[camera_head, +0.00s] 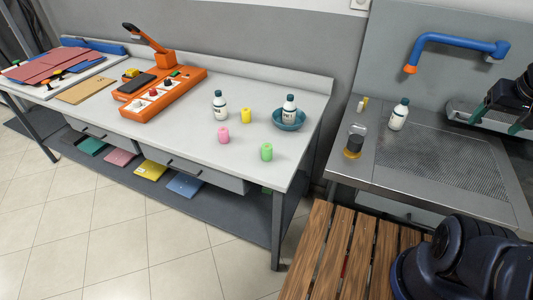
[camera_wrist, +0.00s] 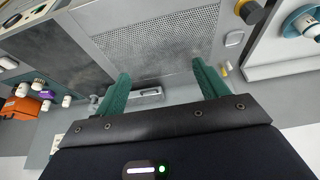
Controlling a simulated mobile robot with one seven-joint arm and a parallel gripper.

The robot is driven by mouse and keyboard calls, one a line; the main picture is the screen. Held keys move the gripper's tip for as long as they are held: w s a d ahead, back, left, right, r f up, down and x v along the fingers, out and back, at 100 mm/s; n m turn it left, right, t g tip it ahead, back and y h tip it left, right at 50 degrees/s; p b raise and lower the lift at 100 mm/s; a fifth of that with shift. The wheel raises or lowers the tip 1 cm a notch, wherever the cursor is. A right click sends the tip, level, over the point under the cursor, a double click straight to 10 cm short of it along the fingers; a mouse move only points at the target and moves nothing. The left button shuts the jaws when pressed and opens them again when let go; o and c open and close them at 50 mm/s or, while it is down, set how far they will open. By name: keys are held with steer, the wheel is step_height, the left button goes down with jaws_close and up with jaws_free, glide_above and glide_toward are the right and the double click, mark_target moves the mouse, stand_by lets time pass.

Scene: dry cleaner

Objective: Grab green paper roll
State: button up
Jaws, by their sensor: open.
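The green paper roll (camera_head: 266,152) stands upright near the front right of the white table (camera_head: 190,125). A pink roll (camera_head: 223,135) stands to its left and a yellow roll (camera_head: 246,116) behind it. My gripper (camera_head: 492,107) is far to the right, over the metal sink-type table, apart from the roll. In the wrist view its two green fingers (camera_wrist: 160,85) are spread wide with nothing between them. I cannot make out the green roll in the wrist view.
A bottle in a blue bowl (camera_head: 288,120) and another white bottle (camera_head: 220,106) stand behind the rolls. The metal table (camera_head: 375,175) holds a bottle and a jar. A wooden slatted surface (camera_head: 335,260) lies in front.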

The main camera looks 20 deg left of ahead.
steer(key=shift+c, duration=1)
